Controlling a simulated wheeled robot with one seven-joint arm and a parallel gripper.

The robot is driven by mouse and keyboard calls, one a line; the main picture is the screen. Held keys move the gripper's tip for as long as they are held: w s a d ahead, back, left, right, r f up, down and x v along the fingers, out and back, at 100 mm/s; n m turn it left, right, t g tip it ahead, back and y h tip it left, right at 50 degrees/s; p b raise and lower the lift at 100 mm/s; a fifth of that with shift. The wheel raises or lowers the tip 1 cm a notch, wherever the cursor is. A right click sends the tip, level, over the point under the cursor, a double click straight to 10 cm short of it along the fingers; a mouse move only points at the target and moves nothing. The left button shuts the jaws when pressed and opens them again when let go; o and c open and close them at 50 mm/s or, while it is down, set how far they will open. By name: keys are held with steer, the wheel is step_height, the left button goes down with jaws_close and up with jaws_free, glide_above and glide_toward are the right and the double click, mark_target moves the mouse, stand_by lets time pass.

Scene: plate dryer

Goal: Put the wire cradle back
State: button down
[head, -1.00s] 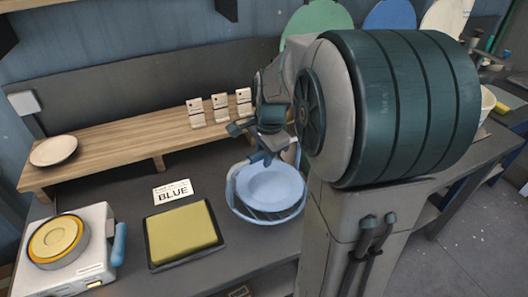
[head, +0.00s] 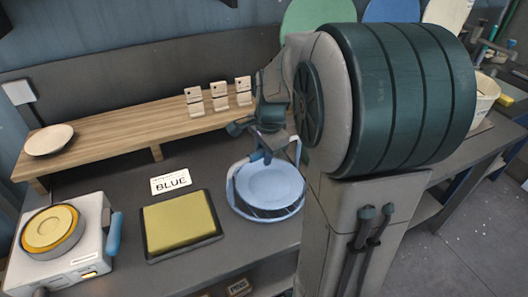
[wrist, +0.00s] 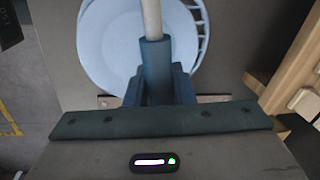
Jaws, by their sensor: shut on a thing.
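The wire cradle (head: 232,199) is a pale blue-white round wire basket with a tall hoop handle. A light blue plate (head: 272,184) lies in it, and the plate also shows in the wrist view (wrist: 108,45). My gripper (head: 262,153) is shut on the handle's dark blue sleeve (wrist: 155,55), above the plate. The cradle's slotted rim (wrist: 199,32) shows at the right of the plate in the wrist view. The cradle is over the dark bench, right of the yellow pad; whether it touches the bench I cannot tell. My arm hides the bench to its right.
A white device (head: 92,248) with a yellow disc stands farther left. Behind, a wooden shelf (head: 110,138) holds a cream plate (head: 48,139) and three small stands (head: 219,97).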

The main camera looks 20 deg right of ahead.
steer(key=shift+f, duration=0.2)
stand_by(0.6)
steer(key=c, duration=1.1)
jaws_free()
steer(key=shift+c, duration=0.2)
step_height(320, 180, up, 14)
steer(key=s, duration=0.2)
steer(key=s+a+f+n, duration=0.8)
steer(key=s+f+n, duration=0.3)
steer(key=s+n, duration=0.2)
steer(key=shift+s+a+n+t, duration=0.2)
steer(key=shift+s+n+t, duration=0.15)
steer(key=shift+n, duration=0.85)
steer(key=shift+w+f, duration=0.1)
steer(key=shift+c, duration=1.3)
